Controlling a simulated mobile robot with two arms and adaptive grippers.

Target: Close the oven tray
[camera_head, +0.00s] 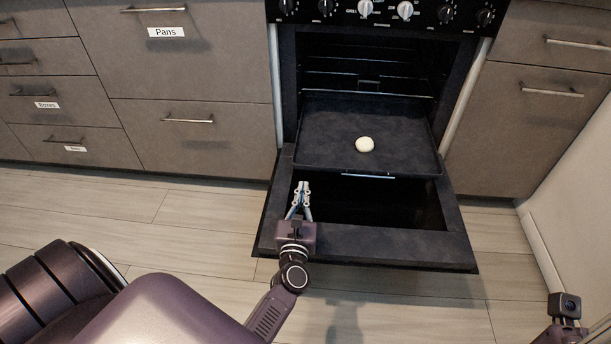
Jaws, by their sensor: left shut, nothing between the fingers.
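The oven (287,100) has its door (370,241) folded down and open. A dark oven tray (325,127) sticks out of the oven above the door, with a small round white item (364,144) on it. My left gripper (301,186) is shut and empty, just below the tray's front left corner and over the open door. I cannot tell whether it touches the tray. My right arm shows only in part at the lower right corner (564,306); its fingers cannot be made out.
Oven knobs (365,8) line the panel above the opening. Grey drawers stand on the left (190,85), one labelled Pans, and a grey cabinet (528,130) stands on the right. The wooden floor (190,225) in front is clear.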

